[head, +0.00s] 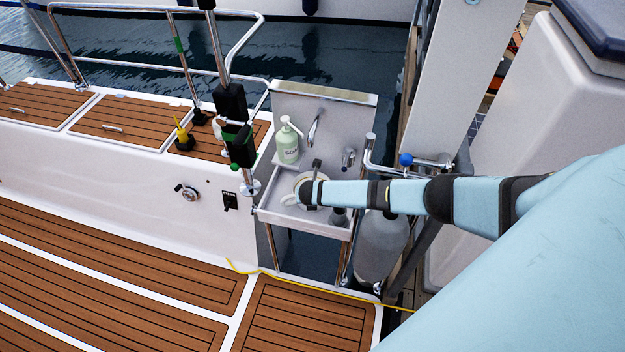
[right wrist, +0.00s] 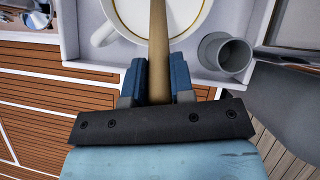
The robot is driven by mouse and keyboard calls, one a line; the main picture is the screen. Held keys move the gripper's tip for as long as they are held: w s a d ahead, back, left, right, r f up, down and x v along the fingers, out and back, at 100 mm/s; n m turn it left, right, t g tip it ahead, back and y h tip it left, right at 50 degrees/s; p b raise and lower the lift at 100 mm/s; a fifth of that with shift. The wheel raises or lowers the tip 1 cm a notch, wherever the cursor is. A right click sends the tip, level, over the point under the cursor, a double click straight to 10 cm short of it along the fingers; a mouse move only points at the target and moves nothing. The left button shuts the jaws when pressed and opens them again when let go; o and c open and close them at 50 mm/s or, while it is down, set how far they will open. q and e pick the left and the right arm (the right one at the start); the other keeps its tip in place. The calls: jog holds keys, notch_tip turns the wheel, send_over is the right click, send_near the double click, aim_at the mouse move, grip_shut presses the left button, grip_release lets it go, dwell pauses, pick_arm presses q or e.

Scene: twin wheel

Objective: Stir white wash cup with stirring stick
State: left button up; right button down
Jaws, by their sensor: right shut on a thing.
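The white wash cup (head: 287,199) stands in the small white sink on the deck, partly hidden by my right gripper (head: 312,187). In the right wrist view the cup (right wrist: 128,22) shows a thin gold rim and a handle on its left. My right gripper (right wrist: 157,82) is shut on the pale wooden stirring stick (right wrist: 158,45). The stick runs away from the fingers over the cup's near rim and across its opening. Its far end is out of frame, so I cannot tell how deep it reaches. My left gripper is in neither view.
A grey cup (right wrist: 226,54) stands in the sink right of the white cup. A green soap bottle (head: 287,145) stands at the sink's back left, near the tap (head: 313,130). The sink's raised walls (head: 303,222) surround the cups. A black-clad post (head: 233,125) stands left.

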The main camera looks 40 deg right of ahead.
pick_arm(q)
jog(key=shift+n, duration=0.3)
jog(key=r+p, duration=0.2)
jog(key=p, duration=0.1)
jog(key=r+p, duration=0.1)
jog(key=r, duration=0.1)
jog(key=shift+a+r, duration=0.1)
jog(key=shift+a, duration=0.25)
pick_arm(e)
jog(key=v, duration=0.9)
jog(key=shift+s+a+f, duration=0.2)
jog(key=shift+s+a, duration=0.1)
jog(key=shift+s, duration=0.1)
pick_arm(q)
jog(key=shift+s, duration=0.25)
